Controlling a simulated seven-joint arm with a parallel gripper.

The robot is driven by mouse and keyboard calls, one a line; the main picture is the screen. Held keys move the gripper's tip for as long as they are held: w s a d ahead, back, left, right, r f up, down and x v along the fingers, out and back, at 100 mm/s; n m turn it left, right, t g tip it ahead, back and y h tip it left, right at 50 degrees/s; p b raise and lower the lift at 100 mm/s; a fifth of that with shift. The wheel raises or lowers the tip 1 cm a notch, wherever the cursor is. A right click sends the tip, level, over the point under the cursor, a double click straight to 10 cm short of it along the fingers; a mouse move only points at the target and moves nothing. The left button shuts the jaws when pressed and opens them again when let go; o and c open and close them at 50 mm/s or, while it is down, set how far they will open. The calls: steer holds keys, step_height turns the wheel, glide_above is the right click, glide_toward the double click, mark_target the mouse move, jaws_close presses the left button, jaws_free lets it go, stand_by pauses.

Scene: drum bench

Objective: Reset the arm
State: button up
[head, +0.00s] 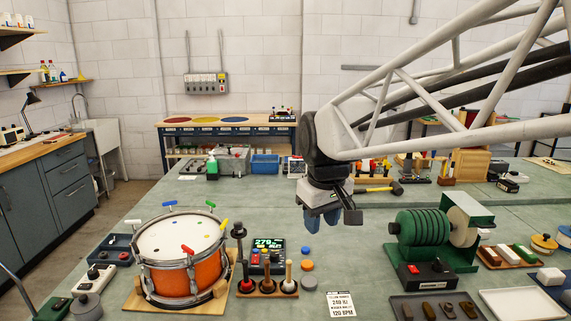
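My arm comes in from the upper right as a white lattice frame with a dark wrist joint. My gripper (326,214) hangs below that joint, above the middle of the green bench (370,225). Blue finger parts and a dark piece show at its lower end. It is too small to tell whether the fingers are apart, and I see nothing held in it. An orange drum (196,278) with a white head stands on a wooden base at the front left, well clear of my gripper.
A green machine with ribbed rolls (425,231) stands to the right. A hammer (382,188) lies just behind. Bare bench shows around (345,268).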

steer(key=s+d+f+m, duration=0.3)
steer(key=s+d+f, duration=0.1)
steer(key=s, duration=0.6)
steer(key=s+d+f+m, duration=0.3)
steer(key=s+d+f, duration=0.2)
steer(key=s, duration=0.5)
steer(key=shift+s+d+t, duration=0.15)
steer(key=shift+d+t, duration=0.25)
steer(key=shift+d, duration=0.75)
